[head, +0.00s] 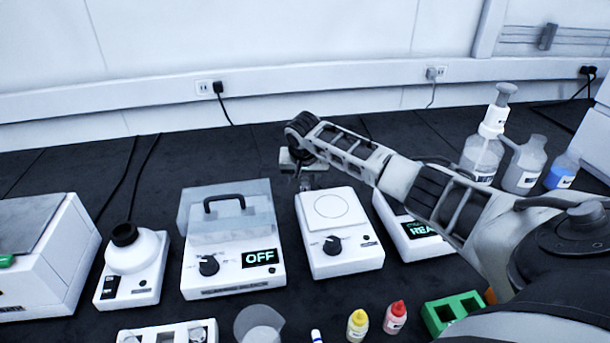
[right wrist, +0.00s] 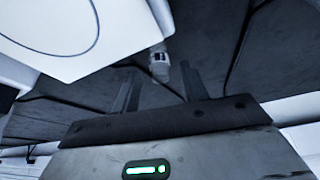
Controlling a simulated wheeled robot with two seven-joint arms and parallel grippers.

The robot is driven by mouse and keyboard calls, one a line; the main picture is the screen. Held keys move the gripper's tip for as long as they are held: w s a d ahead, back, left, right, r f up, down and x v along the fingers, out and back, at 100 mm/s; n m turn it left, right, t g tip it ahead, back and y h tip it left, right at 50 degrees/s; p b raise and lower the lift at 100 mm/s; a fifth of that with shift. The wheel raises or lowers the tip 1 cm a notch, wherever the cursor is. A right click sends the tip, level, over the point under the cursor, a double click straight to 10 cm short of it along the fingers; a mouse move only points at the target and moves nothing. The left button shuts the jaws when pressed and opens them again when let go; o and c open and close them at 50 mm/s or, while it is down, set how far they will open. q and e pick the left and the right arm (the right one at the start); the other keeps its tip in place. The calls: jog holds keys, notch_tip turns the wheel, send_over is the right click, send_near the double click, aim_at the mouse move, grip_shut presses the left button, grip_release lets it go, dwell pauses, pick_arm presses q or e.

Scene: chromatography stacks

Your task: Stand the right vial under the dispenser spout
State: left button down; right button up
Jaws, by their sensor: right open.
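My right gripper (head: 304,181) is behind the white stirrer with the round plate (head: 328,206); my arm reaches it from the right. In the right wrist view its two fingers (right wrist: 160,92) are apart. A small pale cylinder with a dark label (right wrist: 158,62), perhaps a vial, shows beyond and between the fingertips; I cannot tell how near. In the head view, small clear round tops (head: 197,334) show in a white rack at the bottom edge. A pump-topped bottle (head: 483,155), possibly the dispenser, stands at the back right. My left gripper is out of view.
A lidded device reading OFF (head: 235,262) is left of the stirrer, and another display unit (head: 418,240) is right, partly behind my arm. Yellow-capped (head: 357,325) and red-capped (head: 395,318) bottles and a green rack (head: 452,309) stand in front.

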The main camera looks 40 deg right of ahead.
aim_at(304, 187)
jog(key=p+v, duration=0.1)
jog(key=v, duration=1)
jog(key=shift+r, duration=0.15)
jog(key=shift+o, duration=0.6)
jog(key=shift+r, duration=0.3)
jog(key=d+f+n, duration=0.1)
jog(key=f, duration=0.2)
jog(key=w+d+f+n+y, duration=0.1)
jog(key=f+n, duration=0.1)
jog(key=f, duration=0.1)
jog(key=w+f+n+y, duration=0.1)
jog(key=f, duration=0.2)
jog(key=shift+w+d+f+n+t, duration=0.1)
jog(key=shift+d+f+n+t, duration=0.2)
jog(key=shift+d+n+t, duration=0.1)
jog(key=shift+d+b+x, duration=0.15)
jog(key=shift+b+x, duration=0.1)
jog(key=shift+x, duration=1.35)
jog(key=shift+d+b+x, duration=0.1)
jog(key=shift+b+x, duration=0.1)
jog(key=shift+x, duration=1.4)
grip_shut()
